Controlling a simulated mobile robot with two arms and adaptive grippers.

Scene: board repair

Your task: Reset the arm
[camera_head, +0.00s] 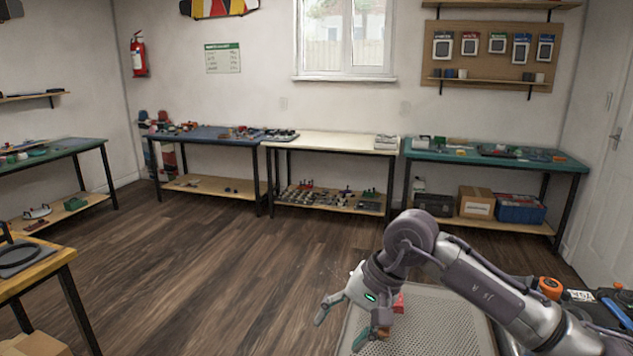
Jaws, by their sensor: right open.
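My right arm reaches in from the lower right. My right gripper (341,326) is open, with its fingers spread and pointing down to the left. It hangs over the left edge of a grey perforated surface (440,318) at the bottom of the picture. A small red item (398,304) shows just behind the gripper, partly hidden by it. I cannot tell what it is. My left gripper is not in view.
Workbenches line the back wall: a blue one (206,134), a cream one (330,146) and a green one (456,156). A wooden-topped table (42,276) stands at the lower left. Tools (612,310) lie at the lower right. The wooden floor (230,270) between is clear.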

